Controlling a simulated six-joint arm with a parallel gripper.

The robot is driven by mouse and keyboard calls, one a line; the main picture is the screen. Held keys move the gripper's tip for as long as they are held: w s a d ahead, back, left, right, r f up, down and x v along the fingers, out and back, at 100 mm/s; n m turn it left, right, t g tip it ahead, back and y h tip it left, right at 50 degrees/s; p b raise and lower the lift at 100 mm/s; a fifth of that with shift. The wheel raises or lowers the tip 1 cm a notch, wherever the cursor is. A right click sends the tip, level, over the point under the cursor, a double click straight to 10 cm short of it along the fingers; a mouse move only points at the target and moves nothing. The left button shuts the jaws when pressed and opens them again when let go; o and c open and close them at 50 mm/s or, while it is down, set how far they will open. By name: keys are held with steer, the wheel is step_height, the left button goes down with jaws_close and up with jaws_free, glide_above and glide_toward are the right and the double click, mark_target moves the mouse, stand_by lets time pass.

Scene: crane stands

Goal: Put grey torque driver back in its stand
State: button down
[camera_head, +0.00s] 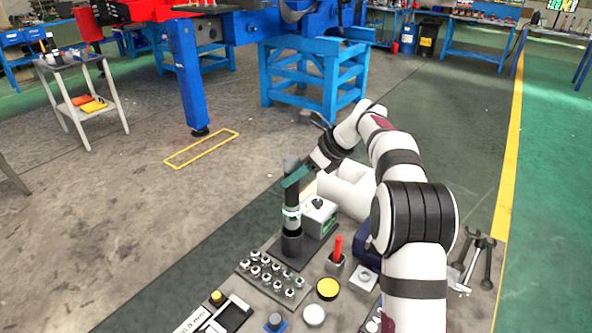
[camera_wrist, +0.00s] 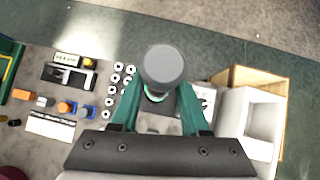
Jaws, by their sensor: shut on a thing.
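The grey torque driver (camera_head: 291,200) is upright, with a dark grey top and a pale band with green low on its body. Its round grey cap (camera_wrist: 165,66) faces the camera in the wrist view. My gripper (camera_head: 296,177) has green fingers and is shut on the driver's upper part; in the wrist view the fingers (camera_wrist: 160,92) lie on both sides of it. The stand (camera_head: 292,243) is a dark round holder on a flat base, directly below the driver. The driver's lower end meets the stand's mouth in the head view; I cannot tell how deep it sits.
A rack of several silver sockets (camera_head: 270,272) lies in front of the stand. A grey-white box (camera_head: 319,216) stands close at its right. A red-handled tool (camera_head: 337,250), a yellow-topped round tin (camera_head: 328,288) and wrenches (camera_head: 474,262) lie nearby.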

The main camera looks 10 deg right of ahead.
mark_target(298, 190)
steer(key=shift+f, duration=2.55)
steer(key=shift+c, duration=2.1)
jaws_free()
steer(key=shift+o, duration=0.5)
steer(key=shift+f, duration=0.1)
steer(key=shift+v, duration=2.55)
